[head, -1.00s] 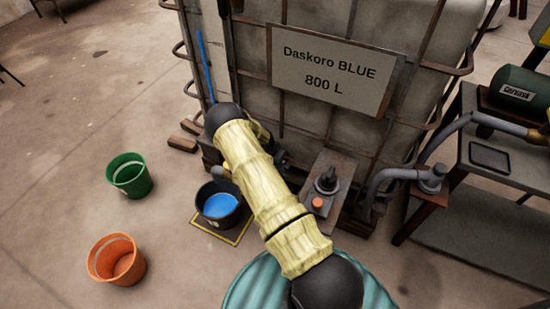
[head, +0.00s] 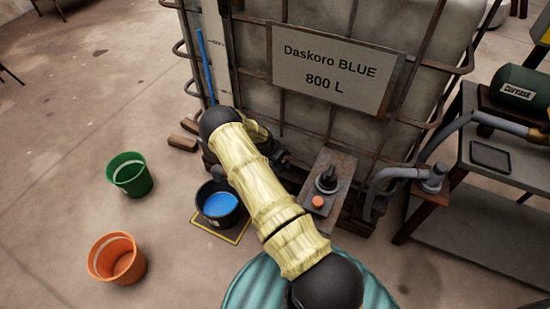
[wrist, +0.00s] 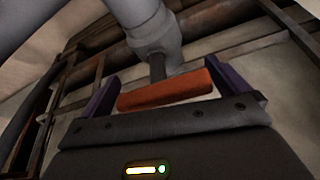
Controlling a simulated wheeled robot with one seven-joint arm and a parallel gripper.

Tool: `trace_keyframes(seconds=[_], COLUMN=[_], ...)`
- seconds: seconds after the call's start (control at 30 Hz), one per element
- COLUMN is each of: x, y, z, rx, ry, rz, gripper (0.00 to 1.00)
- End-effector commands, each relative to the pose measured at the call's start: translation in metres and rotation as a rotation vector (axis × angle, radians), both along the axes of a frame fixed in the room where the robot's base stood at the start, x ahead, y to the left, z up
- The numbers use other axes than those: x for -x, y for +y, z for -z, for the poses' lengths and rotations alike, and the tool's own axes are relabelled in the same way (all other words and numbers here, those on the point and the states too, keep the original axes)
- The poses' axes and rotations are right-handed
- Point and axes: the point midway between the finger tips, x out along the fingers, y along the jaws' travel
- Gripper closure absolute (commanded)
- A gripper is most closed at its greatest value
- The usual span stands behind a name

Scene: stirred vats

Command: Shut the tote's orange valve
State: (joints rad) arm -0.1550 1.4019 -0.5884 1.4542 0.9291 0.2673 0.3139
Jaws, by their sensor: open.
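The tote (head: 430,110) is a large pale tank in a rusty cage, labelled "Daskoro BLUE 800 L". In the wrist view its orange valve handle (wrist: 165,91) is a short bar lying crosswise below a grey pipe fitting (wrist: 150,35). My gripper (wrist: 158,78) is open, with one purple finger on each side of the handle. The handle lies between the fingers, near the palm; I cannot tell whether either finger touches it. In the head view my arm hides most of the valve area and the gripper.
A black bucket (head: 236,219) holding blue liquid stands on a yellow-edged mat (head: 203,228). Green (head: 130,178) and orange (head: 116,262) buckets stand on open floor at left. A control box (head: 335,170) with a black knob and orange button stands right of my arm.

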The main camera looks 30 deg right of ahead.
Motion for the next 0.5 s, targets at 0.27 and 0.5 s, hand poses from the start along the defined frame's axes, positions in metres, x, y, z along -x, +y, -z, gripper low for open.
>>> trace_keyframes(seconds=[0.27, 0.5], x=[0.005, 0.013], y=[0.014, 0.031], z=[-0.036, -0.081], rx=[-0.001, -0.001], ry=[-0.002, -0.002], rz=[-0.001, -0.002], gripper=[0.0, 0.0])
